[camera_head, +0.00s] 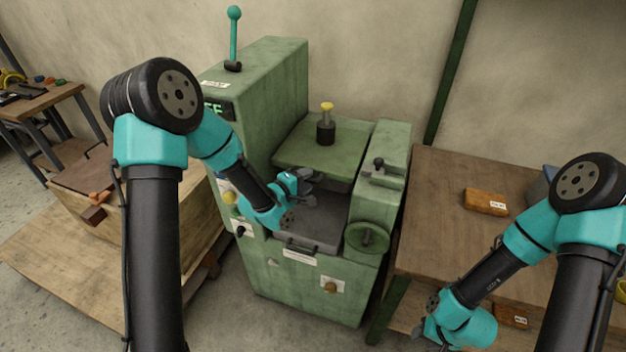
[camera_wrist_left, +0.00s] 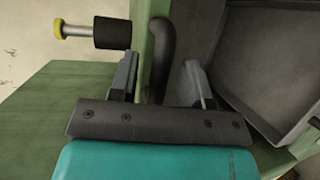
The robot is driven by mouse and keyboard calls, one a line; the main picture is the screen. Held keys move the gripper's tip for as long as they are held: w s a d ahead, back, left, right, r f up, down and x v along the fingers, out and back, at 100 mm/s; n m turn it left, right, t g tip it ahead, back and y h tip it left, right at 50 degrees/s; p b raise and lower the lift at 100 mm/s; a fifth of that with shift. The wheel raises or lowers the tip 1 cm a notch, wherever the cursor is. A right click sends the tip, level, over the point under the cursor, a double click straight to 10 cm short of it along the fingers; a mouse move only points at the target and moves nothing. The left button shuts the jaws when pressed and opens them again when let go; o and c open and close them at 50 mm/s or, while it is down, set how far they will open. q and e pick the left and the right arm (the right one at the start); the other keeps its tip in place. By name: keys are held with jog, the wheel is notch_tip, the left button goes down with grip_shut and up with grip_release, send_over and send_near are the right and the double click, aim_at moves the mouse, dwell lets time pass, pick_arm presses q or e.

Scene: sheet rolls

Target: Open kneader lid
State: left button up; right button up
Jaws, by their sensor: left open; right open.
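The kneader (camera_head: 300,280) is a green machine in the middle of the head view. Its green lid plate (camera_head: 315,148) carries a black cylinder with a yellow knob (camera_head: 326,108); these also show in the left wrist view (camera_wrist_left: 62,30). A grey chamber (camera_head: 325,215) lies in front of and below the plate, its inside visible in the left wrist view (camera_wrist_left: 270,60). My left gripper (camera_head: 308,180) is open at the plate's front edge. In the left wrist view, a dark curved handle (camera_wrist_left: 160,45) stands between its fingers, not clamped. My right gripper (camera_head: 432,338) is open, low at right, away from the kneader.
A green handwheel (camera_head: 366,238) and side housing stand right of the chamber. A tall green cabinet (camera_head: 262,85) with a teal lever (camera_head: 234,40) rises at left. A wooden table (camera_head: 440,190) with an orange-brown block (camera_head: 485,202) is at right. A wooden crate (camera_head: 100,215) stands left.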

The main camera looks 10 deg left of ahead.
pick_arm(q)
jog(key=shift+w+d, duration=0.15)
jog(key=shift+w, duration=0.2)
jog(key=shift+c, duration=0.2)
grip_shut()
